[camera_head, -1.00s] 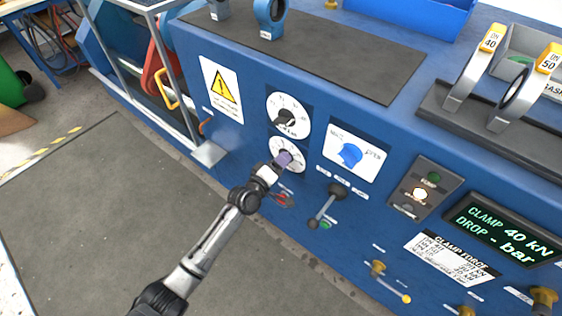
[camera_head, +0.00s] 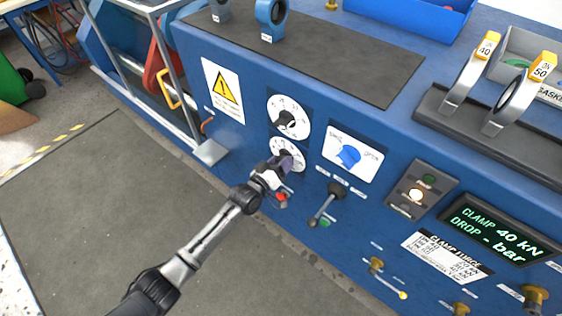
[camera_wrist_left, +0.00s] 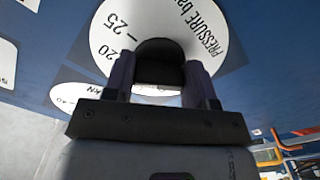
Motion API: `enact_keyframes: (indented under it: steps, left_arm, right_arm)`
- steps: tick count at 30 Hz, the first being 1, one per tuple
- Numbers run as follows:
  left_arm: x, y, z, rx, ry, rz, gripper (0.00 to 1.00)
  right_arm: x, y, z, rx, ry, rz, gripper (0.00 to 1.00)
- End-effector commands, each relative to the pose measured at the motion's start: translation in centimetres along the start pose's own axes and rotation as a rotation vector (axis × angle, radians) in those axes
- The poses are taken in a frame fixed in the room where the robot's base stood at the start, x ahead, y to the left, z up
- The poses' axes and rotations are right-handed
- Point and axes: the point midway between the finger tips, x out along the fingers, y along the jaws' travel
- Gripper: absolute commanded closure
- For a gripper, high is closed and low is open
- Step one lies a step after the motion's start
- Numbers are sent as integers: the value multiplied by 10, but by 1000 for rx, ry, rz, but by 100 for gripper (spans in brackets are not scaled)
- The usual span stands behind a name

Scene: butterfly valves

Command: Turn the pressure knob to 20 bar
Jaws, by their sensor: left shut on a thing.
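The pressure dial (camera_head: 279,147) is the lower of two white dials on the blue bench front in the head view. In the left wrist view the dial (camera_wrist_left: 205,22) reads "PRESSURE bar", with 20 and 25 marks at its left. Its black knob (camera_wrist_left: 160,52) sits between the two fingers. My left gripper (camera_head: 285,160) is shut on this knob; its fingers also show in the left wrist view (camera_wrist_left: 160,78). The gripper hides part of the dial, and I cannot read the knob's setting. My right gripper is not in view.
Another dial (camera_head: 301,112) with a black knob is just above. A lever (camera_head: 325,205) stands close to the right, and a red button (camera_head: 281,197) lies below the gripper.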

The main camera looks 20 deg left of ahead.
Motion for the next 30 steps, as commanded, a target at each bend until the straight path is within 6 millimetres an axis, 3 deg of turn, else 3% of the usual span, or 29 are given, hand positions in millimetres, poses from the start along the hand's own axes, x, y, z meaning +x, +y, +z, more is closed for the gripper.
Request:
enact_keyframes:
  steps: [13,14,21,30]
  left_arm:
    - [0,0,0,7,1,0,73]
    - [0,0,0,7,1,0,46]
    - [0,0,0,6,0,0,23]
    - [-3,0,-1,6,0,0,23]
  right_arm:
    - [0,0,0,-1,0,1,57]
    - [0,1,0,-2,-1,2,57]
    - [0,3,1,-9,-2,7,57]
    - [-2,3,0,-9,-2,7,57]
